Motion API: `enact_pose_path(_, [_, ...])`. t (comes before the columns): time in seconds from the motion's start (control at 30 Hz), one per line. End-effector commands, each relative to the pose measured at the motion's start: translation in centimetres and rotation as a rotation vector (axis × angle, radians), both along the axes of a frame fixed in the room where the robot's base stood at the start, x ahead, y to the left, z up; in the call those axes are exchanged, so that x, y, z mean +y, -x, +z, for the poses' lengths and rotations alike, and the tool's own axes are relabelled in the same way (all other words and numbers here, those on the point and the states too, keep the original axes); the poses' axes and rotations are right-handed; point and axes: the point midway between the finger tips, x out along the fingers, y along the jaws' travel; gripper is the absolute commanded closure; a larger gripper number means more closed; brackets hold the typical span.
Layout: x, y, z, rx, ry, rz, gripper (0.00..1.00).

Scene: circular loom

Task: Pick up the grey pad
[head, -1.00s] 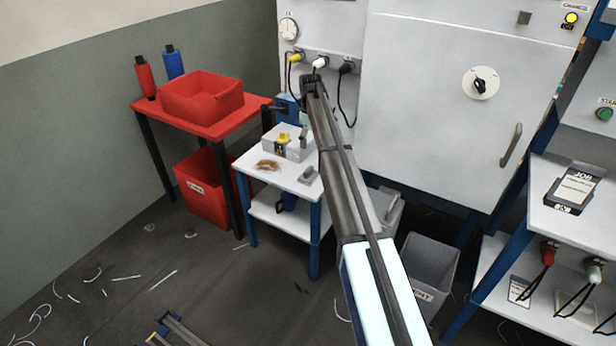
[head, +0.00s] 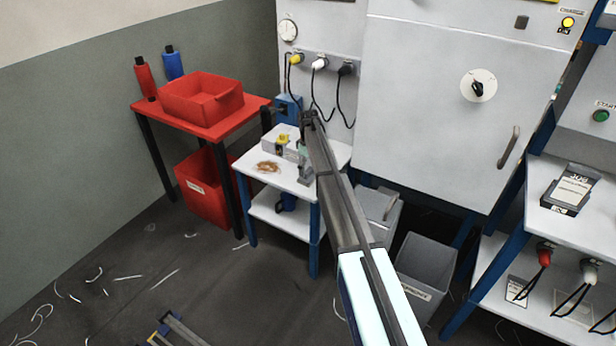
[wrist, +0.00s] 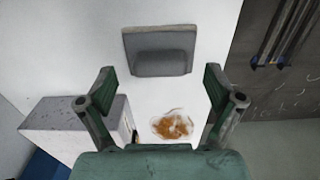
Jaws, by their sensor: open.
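The grey pad (wrist: 158,52) lies on the white top of the small table, seen in the wrist view at the upper middle, with a raised rounded grip on it. My gripper (wrist: 160,88) is open and empty, its two green-grey fingers spread on either side, with the pad ahead between and beyond the fingertips.
A grey-white box (head: 280,140) with a yellow knob stands on the table behind; it is at the left in the wrist view (wrist: 75,125). A red table with a red bin (head: 203,100) stands left. The cabinet is behind right.

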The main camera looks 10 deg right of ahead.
Motion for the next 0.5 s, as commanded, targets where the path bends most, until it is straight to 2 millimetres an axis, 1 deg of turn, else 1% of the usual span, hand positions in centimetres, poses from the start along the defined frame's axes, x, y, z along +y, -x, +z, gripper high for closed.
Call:
enact_pose_path(0.1, [0.1,0.0,-1.6,0.000,0.000,0.000,0.08])
enact_pose_path(0.2, [0.1,0.0,-2.4,0.000,0.000,0.000,0.08])
enact_pose_path(0.43, [0.1,0.0,-2.5,-0.001,0.001,0.000,0.08])
enact_pose_path(0.47, [0.1,0.0,-2.5,-0.001,0.001,0.000,0.19])
enact_pose_path(0.5, [0.1,0.0,-2.5,-0.001,0.001,0.000,0.33])
